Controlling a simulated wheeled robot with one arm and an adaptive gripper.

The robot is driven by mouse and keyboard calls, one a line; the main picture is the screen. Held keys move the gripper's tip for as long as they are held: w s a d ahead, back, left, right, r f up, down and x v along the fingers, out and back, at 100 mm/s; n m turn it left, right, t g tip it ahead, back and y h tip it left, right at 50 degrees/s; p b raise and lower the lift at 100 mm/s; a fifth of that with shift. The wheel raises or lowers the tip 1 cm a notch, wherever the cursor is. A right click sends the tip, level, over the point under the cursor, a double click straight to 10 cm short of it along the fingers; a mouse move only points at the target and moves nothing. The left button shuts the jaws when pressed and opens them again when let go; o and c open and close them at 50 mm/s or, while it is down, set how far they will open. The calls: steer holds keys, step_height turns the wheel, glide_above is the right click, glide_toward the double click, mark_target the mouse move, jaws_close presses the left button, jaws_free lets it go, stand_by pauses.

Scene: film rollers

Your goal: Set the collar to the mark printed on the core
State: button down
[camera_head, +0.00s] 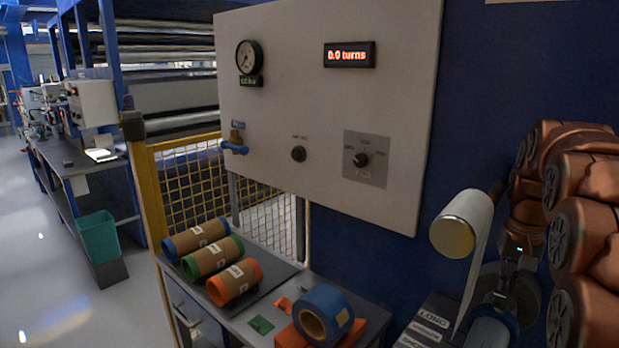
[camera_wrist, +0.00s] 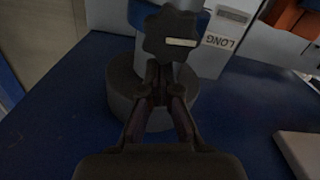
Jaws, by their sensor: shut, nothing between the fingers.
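In the wrist view my gripper (camera_wrist: 160,82) is shut and empty. Its fingertips are just below a dark lobed knob (camera_wrist: 170,36) with a pale bar on it; I cannot tell whether they touch. Behind the fingers is a thick grey round part (camera_wrist: 122,85), perhaps the collar. A blue band (camera_wrist: 200,20) and pale cylinder show behind the knob, partly hidden by it. A block labelled LONG (camera_wrist: 222,42) stands beside them; it also shows in the head view (camera_head: 432,320). I cannot make out a printed core mark in either view. The fingertips are not clear in the head view.
A panel (camera_head: 300,130) reads 0.0 turns. Banded cores (camera_head: 212,258) and a blue roll (camera_head: 322,312) lie on the bench. Blue surface left of the gripper is clear.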

steer(key=shift+s+a, duration=0.35)
steer(key=shift+s, duration=0.05)
stand_by(0.4)
steer(key=shift+w+d, duration=0.55)
steer(key=shift+w, duration=0.05)
step_height(320, 180, up, 9)
steer(key=p, duration=0.4)
stand_by(0.5)
